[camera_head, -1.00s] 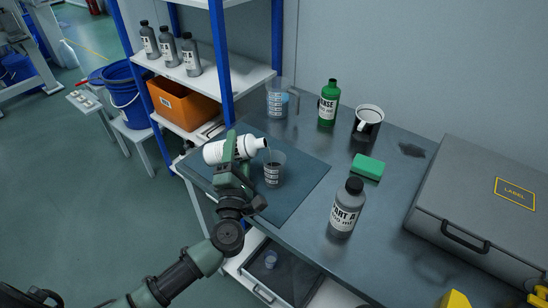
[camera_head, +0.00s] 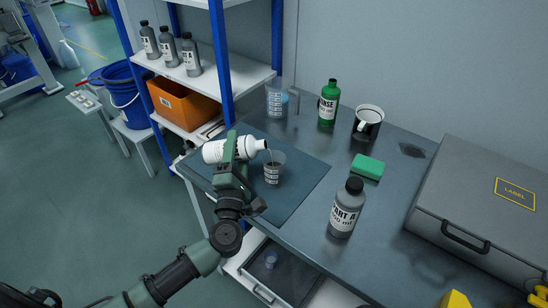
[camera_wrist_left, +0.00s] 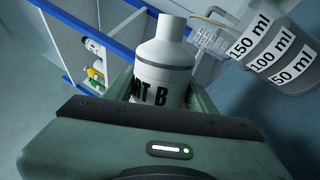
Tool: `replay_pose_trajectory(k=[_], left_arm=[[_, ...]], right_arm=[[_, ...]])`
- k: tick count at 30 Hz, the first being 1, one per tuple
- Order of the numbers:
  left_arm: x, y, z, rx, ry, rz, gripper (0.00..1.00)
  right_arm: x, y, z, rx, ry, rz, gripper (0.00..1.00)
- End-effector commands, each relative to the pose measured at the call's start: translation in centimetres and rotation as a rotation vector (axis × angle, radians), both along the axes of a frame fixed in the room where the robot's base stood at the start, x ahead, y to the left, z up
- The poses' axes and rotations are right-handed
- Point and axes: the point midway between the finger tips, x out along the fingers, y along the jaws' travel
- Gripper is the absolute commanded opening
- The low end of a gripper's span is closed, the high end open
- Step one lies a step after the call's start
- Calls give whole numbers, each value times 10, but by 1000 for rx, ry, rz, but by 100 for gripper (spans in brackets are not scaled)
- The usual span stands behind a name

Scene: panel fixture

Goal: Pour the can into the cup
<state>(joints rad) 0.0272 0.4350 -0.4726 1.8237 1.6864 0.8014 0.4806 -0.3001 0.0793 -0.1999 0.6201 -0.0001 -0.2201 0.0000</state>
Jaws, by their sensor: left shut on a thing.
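The can is a white bottle marked PART B (camera_wrist_left: 165,65). In the head view the white bottle (camera_head: 213,152) lies tipped nearly on its side, mouth to the right. My left gripper (camera_head: 234,150) is shut around its body and holds it above the mat. The cup (camera_head: 272,174) is a small clear graduated one, upright on the mat, with dark content. The bottle's mouth is just above its rim, and a thin dark stream seems to run between them. In the left wrist view the cup (camera_wrist_left: 278,52) is at the upper right. My right gripper is not in view.
A grey PART A bottle (camera_head: 345,207), a green sponge (camera_head: 367,166), a RINSE bottle (camera_head: 328,103), a mug (camera_head: 367,122) and a larger clear beaker (camera_head: 277,98) stand around the dark mat (camera_head: 305,190). A grey case (camera_head: 490,205) fills the right. A shelf (camera_head: 200,78) is behind left.

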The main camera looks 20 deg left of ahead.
Motion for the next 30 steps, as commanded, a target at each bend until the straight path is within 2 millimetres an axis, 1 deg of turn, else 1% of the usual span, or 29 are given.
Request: replay_pose_trajectory(k=[1, 30], left_arm=[[0, 0, 4, 4, -3, 0, 0], [1, -3, 12, 55, 7, 0, 0]], right_arm=[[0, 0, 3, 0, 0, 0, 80], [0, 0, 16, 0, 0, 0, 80]])
